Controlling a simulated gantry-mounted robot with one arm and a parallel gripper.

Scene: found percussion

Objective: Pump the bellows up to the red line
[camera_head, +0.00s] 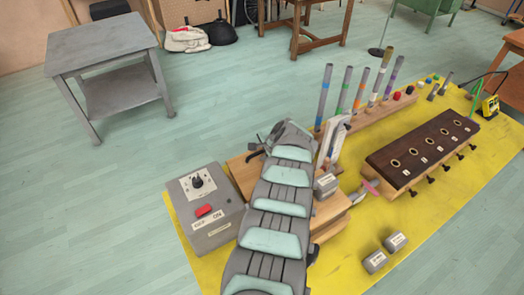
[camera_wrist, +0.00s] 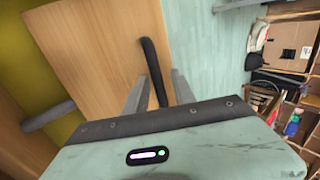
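The wooden bellows (camera_head: 243,172) stands on the yellow mat, largely hidden under my arm in the head view. Its pale wooden board (camera_wrist: 100,50) fills much of the wrist view. A dark bar (camera_wrist: 152,65), apparently the bellows handle, lies between the two fingers of my gripper (camera_wrist: 161,76). The fingers are apart, with visible room beside the bar; I see no firm grip. In the head view my gripper's fingers are too small to make out. A white upright piece (camera_head: 332,140) stands right of my arm; I cannot make out a red line.
A grey control box (camera_head: 207,208) with a red button sits left of the bellows. Several upright tubes (camera_head: 345,90) stand behind, and a dark-topped wooden box (camera_head: 420,145) lies to the right. Two small grey blocks (camera_head: 375,261) (camera_head: 396,241) lie on the yellow mat (camera_head: 345,270).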

